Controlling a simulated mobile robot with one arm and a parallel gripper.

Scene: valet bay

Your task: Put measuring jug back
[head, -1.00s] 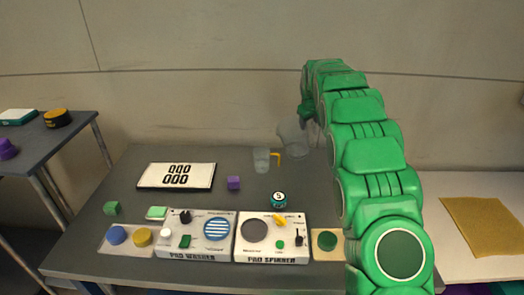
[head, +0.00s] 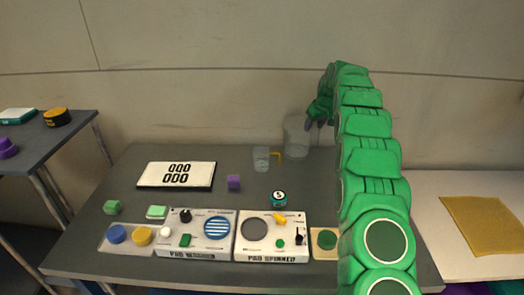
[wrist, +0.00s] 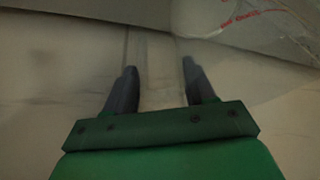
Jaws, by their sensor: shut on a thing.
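The measuring jug (head: 296,137) is a large clear vessel at the back of the dark table. It looks upright; I cannot tell whether its base touches the table. My gripper (head: 318,115) is at its upper right side, partly behind my green arm. In the wrist view, red print shows on the jug's clear wall (wrist: 270,25) at upper right. My gripper (wrist: 158,82) has its dark fingers on either side of a pale, see-through bar, which looks like the jug's handle. It is shut on the jug.
A small clear cup with a yellow handle (head: 262,158) stands just left of the jug. Control panels (head: 272,236) line the front. The wall is close behind.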

